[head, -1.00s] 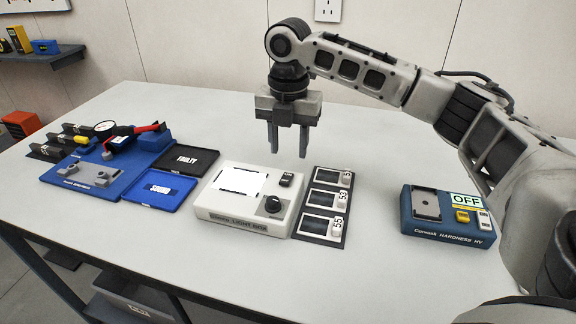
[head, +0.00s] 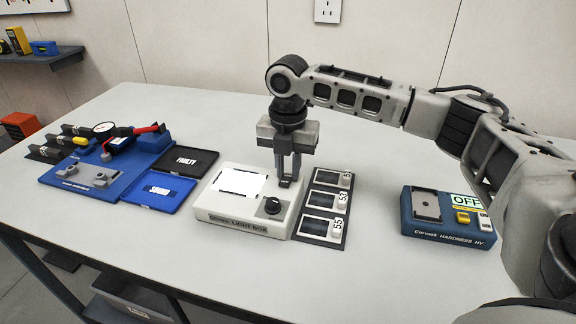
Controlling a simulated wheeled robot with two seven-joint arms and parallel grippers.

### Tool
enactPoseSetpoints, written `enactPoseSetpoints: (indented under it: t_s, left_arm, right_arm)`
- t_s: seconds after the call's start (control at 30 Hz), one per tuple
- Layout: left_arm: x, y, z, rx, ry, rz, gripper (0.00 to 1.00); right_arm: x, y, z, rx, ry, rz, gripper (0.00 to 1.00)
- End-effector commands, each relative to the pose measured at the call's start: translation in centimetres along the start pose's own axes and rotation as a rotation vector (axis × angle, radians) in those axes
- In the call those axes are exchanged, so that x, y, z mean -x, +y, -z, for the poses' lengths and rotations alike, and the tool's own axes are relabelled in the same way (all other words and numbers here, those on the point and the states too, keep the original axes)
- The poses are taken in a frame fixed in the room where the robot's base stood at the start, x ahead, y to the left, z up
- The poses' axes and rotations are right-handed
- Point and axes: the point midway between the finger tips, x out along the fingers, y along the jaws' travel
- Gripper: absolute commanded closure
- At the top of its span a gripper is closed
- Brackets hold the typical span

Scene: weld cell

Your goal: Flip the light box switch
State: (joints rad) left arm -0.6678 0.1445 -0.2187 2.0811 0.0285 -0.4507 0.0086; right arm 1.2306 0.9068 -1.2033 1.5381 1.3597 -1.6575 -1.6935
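The light box (head: 230,213) is a cream-coloured box with a white panel (head: 240,184) on top and a black round knob (head: 272,206) at its front right. Its small black switch (head: 285,182) sits at the back right of the top. My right gripper (head: 288,178) points straight down at the switch, with its fingertips at it and partly covering it. The fingers look close together; whether they touch the switch, I cannot tell. My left gripper is not in view.
Right of the box lies a dark rack (head: 322,205) with several small screens. A blue hardness tester (head: 447,217) stands further right. Left are an open blue case (head: 158,191), a black tray marked FAULTY (head: 187,161) and a blue fixture (head: 85,180). The table's front is clear.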

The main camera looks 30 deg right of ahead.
Motion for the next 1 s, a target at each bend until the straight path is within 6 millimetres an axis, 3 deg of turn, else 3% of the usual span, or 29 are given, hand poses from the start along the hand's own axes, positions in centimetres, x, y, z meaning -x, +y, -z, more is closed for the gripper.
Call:
enactPoseSetpoints:
  t_s: [0.2,0.53,0.9,0.93,1.0]
  left_arm:
    - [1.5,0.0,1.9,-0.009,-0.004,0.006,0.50]
    - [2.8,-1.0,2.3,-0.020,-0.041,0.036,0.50]
    - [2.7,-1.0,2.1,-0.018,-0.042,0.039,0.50]
    - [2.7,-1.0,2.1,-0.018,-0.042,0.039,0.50]
    - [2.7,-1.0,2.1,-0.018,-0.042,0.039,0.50]
  right_arm:
    - [0.8,-0.1,0.4,0.003,-0.066,0.007,1.00]
    - [0.6,-0.1,0.9,0.003,-0.268,0.005,1.00]
    - [0.2,-0.1,0.9,0.000,-0.295,0.003,1.00]
    - [0.2,-0.1,0.9,0.000,-0.295,0.003,0.77]
    - [0.2,-0.1,0.9,0.000,-0.295,0.002,0.58]
